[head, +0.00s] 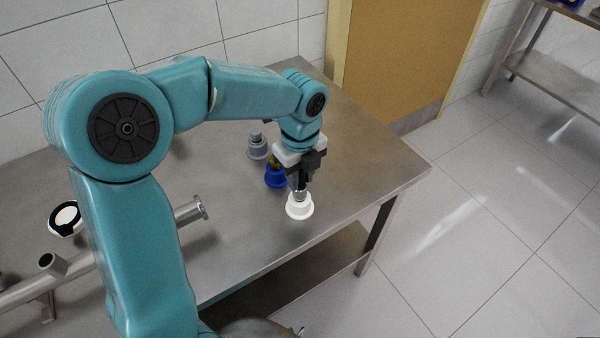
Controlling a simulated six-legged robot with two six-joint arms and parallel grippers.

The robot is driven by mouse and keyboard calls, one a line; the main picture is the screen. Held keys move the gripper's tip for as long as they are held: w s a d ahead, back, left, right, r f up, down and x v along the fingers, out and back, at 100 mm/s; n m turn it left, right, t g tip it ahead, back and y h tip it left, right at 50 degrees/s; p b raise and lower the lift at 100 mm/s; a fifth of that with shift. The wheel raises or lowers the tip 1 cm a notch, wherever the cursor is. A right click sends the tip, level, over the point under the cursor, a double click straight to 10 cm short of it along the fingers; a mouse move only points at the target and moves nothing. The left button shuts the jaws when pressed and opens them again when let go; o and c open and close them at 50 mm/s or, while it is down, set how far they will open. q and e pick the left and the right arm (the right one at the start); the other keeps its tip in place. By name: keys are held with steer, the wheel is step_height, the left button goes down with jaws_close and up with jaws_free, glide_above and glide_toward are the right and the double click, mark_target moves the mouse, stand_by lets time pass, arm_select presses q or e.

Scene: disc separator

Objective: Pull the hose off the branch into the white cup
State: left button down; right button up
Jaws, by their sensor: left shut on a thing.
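The white cup (299,209) stands on the steel table near its front edge. My left gripper (301,186) points down right above it, shut on a small metallic piece (300,195) whose lower end is at the cup's mouth. I cannot tell whether this piece is the hose, or whether it rests in the cup. A metal pipe with branches lies at the left; one flanged branch (194,210) sticks out past my arm, and a short dark-mouthed branch (51,264) rises at far left. My arm hides much of the pipe. My right gripper is not in view.
A blue cup (275,178) with a brass-coloured piece and a grey cup (257,150) with a grey piece stand behind the white cup. A white disc with a black rim (66,218) is at the left. The table's right part (370,165) is clear.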

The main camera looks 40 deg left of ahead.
arm_select(q)
steer(key=shift+f+b, duration=0.3)
steer(key=shift+f, duration=0.05)
steer(key=c, duration=0.8)
jaws_free()
steer(key=shift+s+r, duration=0.1)
steer(key=shift+r, duration=0.2)
step_height(320, 180, up, 20)
steer(key=p, duration=0.5)
steer(key=shift+p, duration=0.4)
